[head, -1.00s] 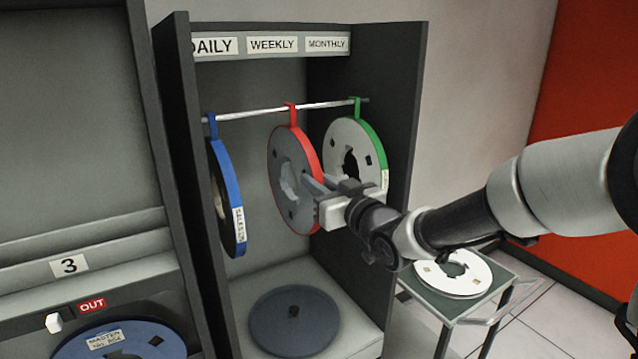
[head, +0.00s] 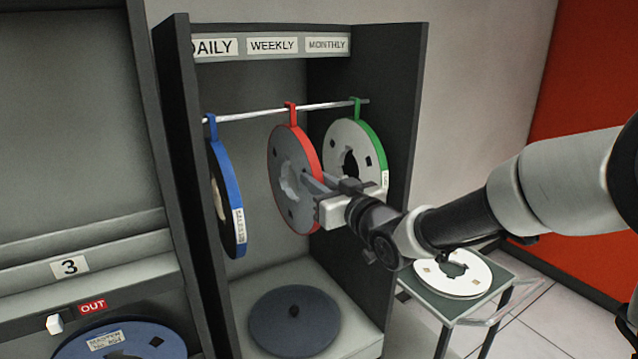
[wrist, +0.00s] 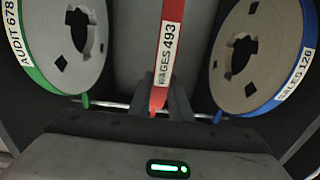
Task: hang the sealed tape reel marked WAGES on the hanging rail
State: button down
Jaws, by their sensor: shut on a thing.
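The red-rimmed grey WAGES reel (head: 286,170) hangs upright below the rail (head: 245,113), under the WEEKLY sign. Its red hook (head: 291,112) meets the rail; I cannot tell whether the reel's weight rests there. In the wrist view I see the reel edge-on as a red strip (wrist: 157,99) with the label WAGES 493. My gripper (head: 318,187) is shut on this reel at its right side. In the wrist view the fingers (wrist: 160,95) stand on either side of the red strip.
A blue reel (head: 232,185), SALES 126, hangs left under DAILY. A green-rimmed reel (head: 375,146), AUDIT 678, hangs right under MONTHLY, close to my gripper. Cabinet walls (head: 400,150) flank them. A dark disc (head: 294,325) lies on the cabinet floor. A white reel (head: 470,285) lies on a trolley (head: 432,312).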

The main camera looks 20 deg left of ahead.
jog(key=shift+r+p, duration=0.4)
jog(key=shift+r, duration=0.7)
jog(key=shift+d, duration=0.1)
